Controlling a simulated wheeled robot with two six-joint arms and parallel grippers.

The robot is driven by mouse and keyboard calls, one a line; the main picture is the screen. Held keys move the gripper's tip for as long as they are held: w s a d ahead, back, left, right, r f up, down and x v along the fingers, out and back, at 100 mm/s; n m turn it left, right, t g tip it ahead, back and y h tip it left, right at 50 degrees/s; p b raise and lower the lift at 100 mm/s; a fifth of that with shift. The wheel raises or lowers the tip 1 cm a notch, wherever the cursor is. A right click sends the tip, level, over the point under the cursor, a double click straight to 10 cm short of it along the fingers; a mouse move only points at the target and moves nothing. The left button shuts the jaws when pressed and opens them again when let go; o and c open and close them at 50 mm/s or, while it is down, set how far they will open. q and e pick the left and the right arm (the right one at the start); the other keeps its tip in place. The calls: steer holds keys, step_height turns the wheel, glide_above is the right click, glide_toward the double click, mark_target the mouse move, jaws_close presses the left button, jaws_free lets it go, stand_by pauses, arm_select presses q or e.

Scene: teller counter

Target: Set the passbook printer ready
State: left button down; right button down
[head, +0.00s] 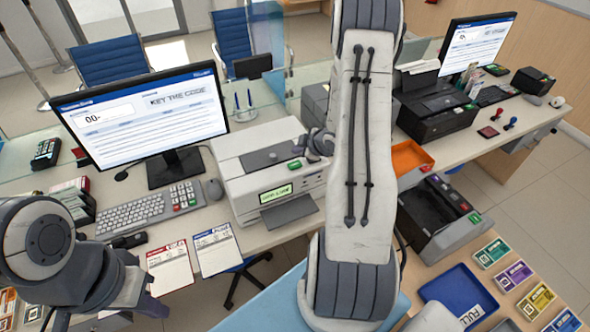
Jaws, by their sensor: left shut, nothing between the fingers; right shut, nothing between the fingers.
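A white printer (236,176) with a dark top panel stands on the counter in the middle. Its lit green display (275,193) carries text too small to read surely, and a green button shows near its right side. I cannot tell from its look whether it is the passbook printer. My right arm crosses in front, hiding part of the printer's right side. My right gripper (318,144) is shut and empty at the printer's upper right; I cannot tell whether it touches. My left gripper (146,305) is shut and empty at the lower left, away from the printer.
Right are a dark printer (436,107), an orange tray (408,158), a slotted dark unit (432,212), a blue tray marked FULL (440,287) and several coloured packs (491,252).

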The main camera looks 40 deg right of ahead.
mark_target(298, 166)
steer(key=shift+f+b, duration=1.2)
steer(key=shift+f, duration=0.65)
stand_by(0.5)
steer(key=shift+f+b, duration=0.4)
steer(key=shift+f+b, duration=0.45)
steer(key=shift+f, duration=0.05)
stand_by(0.5)
steer(key=shift+r, duration=0.1)
steer(key=shift+r+p, duration=0.7)
steer(key=shift+r, duration=0.1)
step_height(298, 166, up, 5)
steer(key=p, duration=0.4)
steer(key=shift+r, duration=0.1)
